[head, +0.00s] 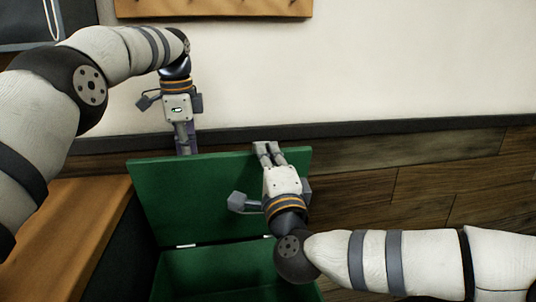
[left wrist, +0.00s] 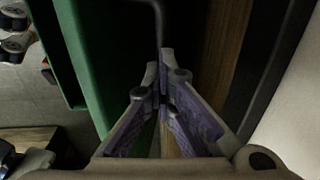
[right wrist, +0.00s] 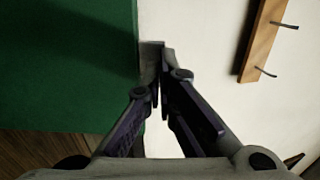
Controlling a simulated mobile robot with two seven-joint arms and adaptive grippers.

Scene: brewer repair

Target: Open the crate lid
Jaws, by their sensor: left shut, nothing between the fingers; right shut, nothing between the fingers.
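The green crate (head: 205,272) stands in the lower middle of the head view, and part of its inside shows. Its green lid (head: 190,195) is raised and stands roughly upright at the back. My right gripper (head: 266,148) is shut and empty at the lid's top edge, toward the right corner. The lid's edge lies beside its fingertips in the right wrist view (right wrist: 158,50); contact is unclear. My left gripper (head: 184,150) points down behind the lid, its tips hidden there. The left wrist view shows it shut and empty (left wrist: 164,58), with the green lid (left wrist: 95,60) beside it.
A wooden surface (head: 75,235) lies left of the crate. Behind is a pale wall (head: 400,65) with a dark rail and wood panelling (head: 430,185). A wooden peg board (head: 215,7) hangs on the wall at the top.

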